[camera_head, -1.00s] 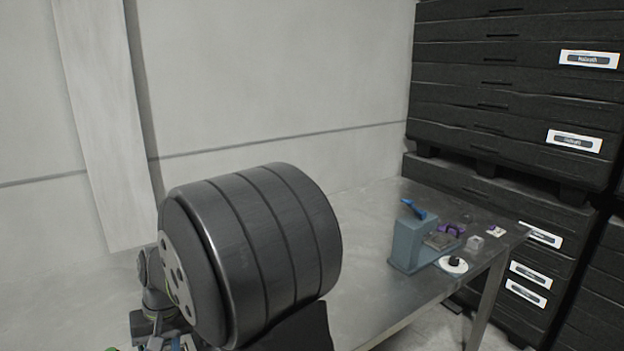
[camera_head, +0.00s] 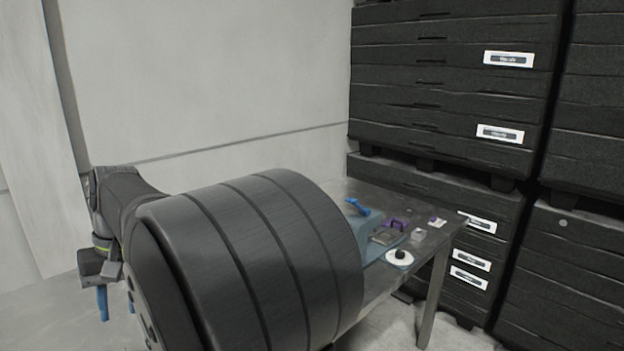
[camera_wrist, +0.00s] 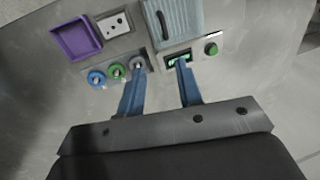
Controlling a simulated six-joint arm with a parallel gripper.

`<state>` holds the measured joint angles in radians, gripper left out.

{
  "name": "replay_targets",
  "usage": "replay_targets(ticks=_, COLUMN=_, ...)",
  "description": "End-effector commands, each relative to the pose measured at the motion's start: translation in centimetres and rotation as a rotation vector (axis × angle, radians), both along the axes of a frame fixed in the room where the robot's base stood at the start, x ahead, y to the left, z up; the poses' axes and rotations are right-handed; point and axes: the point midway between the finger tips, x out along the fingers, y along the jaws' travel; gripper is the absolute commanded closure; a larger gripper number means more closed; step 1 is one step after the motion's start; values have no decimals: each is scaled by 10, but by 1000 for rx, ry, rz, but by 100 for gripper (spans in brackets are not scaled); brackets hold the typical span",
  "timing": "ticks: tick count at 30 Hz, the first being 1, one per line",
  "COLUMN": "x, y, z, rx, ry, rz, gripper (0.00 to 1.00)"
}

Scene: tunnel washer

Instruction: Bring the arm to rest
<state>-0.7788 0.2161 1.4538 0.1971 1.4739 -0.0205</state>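My gripper (camera_wrist: 159,65) shows in the wrist view with its two blue fingers well apart and nothing between them. The fingers point toward a grey surface with several small items; whether they touch anything is unclear.
The head view shows a metal table (camera_head: 400,281) and stacked black crates (camera_head: 440,85).

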Motion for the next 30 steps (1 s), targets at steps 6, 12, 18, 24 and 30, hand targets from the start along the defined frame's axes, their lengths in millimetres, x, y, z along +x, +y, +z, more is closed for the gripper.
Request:
replay_targets(ticks=6, x=10, y=-5, z=8, rx=5, ry=7, rz=-59, gripper=67)
replay_targets(ticks=12, x=14, y=-6, z=7, rx=8, ry=9, rz=-91, gripper=67)
replay_targets(ticks=18, x=14, y=-6, z=6, rx=8, ry=9, rz=-91, gripper=73)
replay_targets(ticks=24, x=7, y=1, z=-24, rx=-34, ry=-17, rz=-73, gripper=100)
replay_targets(ticks=30, x=-8, y=12, z=-83, rx=-108, ry=-91, rz=-27, gripper=100)
